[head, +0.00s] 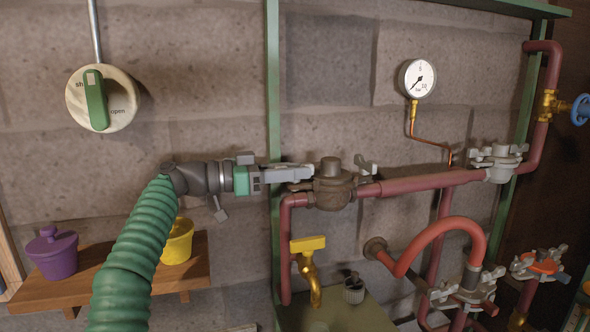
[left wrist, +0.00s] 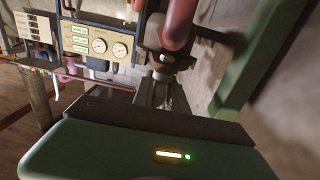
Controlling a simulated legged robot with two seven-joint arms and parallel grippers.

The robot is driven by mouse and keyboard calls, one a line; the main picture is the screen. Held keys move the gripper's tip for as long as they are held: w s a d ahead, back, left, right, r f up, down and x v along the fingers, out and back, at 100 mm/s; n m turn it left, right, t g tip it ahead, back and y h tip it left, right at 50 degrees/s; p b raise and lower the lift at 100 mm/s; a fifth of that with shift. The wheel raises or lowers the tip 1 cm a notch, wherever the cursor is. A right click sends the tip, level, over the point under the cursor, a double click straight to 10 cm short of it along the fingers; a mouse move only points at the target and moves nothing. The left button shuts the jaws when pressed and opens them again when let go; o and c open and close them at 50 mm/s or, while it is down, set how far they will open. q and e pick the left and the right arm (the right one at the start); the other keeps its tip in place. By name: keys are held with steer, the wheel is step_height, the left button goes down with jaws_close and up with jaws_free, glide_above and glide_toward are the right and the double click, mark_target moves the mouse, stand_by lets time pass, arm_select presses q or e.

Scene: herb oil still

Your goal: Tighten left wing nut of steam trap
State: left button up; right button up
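The steam trap (head: 333,187) is a dark brown body with a domed cap, set in the red pipework in the middle of the head view. Its right wing nut (head: 366,166) is grey and stands clear. My left gripper (head: 312,172) reaches in from the left, with its fingertips at the trap's left side. They cover most of the left wing nut, so its wings cannot be made out. In the left wrist view the gripper's grey fingers (left wrist: 155,95) look close together, pointing at dark metal below a red pipe (left wrist: 181,25). Any grip is hidden. My right gripper is out of view.
A green post (head: 273,90) stands behind the fingers. A yellow-handled tap (head: 308,245) is below the trap. A pressure gauge (head: 417,78) hangs upper right. A wooden shelf (head: 200,280) with purple (head: 53,252) and yellow pots (head: 177,241) lies beneath my left arm.

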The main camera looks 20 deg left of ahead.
arm_select(q)
steer(key=shift+o, duration=1.4)
steer(key=shift+w+a, duration=0.1)
steer(key=shift+w, duration=0.05)
steer(key=shift+r, duration=0.2)
step_height(320, 180, up, 3)
steer(key=p, duration=0.3)
steer(key=shift+r, duration=0.1)
steer(key=s+d+b, duration=0.2)
steer(key=s+b, duration=0.4)
steer(key=s, duration=0.1)
steer(key=s+d+r+b, duration=0.1)
steer(key=s+d+b, duration=0.1)
steer(key=s+b, duration=0.4)
steer(key=shift+s+d+r, duration=0.2)
steer(key=shift+s+d, duration=0.05)
steer(key=shift+s, duration=1)
steer(key=shift+w+f, duration=0.1)
